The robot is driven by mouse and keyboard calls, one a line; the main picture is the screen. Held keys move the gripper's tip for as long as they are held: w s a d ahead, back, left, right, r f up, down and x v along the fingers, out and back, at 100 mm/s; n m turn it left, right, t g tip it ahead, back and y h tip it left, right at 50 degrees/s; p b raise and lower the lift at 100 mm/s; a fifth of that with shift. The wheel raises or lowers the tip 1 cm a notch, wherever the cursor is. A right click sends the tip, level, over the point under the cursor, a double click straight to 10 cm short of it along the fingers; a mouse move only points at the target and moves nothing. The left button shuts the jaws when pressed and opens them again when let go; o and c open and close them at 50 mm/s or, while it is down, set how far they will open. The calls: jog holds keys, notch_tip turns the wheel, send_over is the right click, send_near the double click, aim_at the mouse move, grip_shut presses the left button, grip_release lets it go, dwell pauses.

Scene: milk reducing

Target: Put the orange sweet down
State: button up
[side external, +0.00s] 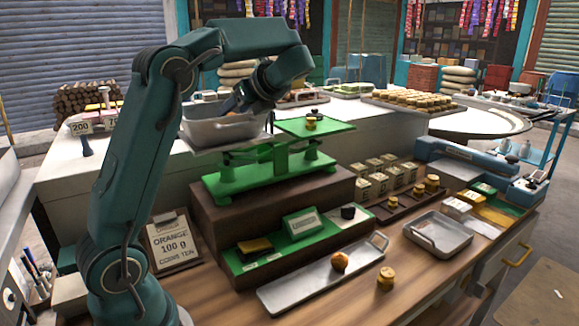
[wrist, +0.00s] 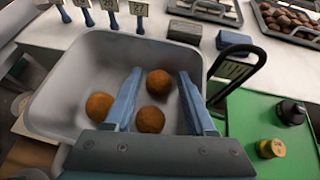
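Three round orange-brown sweets lie in the grey metal pan (wrist: 62,75): one at the left (wrist: 100,105), one farther back (wrist: 158,82) and one nearer (wrist: 150,119). My gripper (wrist: 159,74) is open over the pan, its blue fingers on either side of the last two sweets, with gaps visible. In the side view my gripper (side external: 243,101) reaches into the pan (side external: 221,130), and the sweets are mostly hidden. The pan sits on the left side of a green balance scale (side external: 240,181). Another orange sweet (side external: 340,262) lies on a long metal tray (side external: 305,284) at the front.
The scale's right green plate (side external: 335,130) bears a brass weight (wrist: 271,148) and a black weight (wrist: 291,112).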

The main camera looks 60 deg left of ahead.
jog(key=shift+r, duration=0.45)
jog(key=v, duration=0.7)
jog(key=shift+w+d+r, duration=0.1)
jog(key=shift+d+r, duration=0.15)
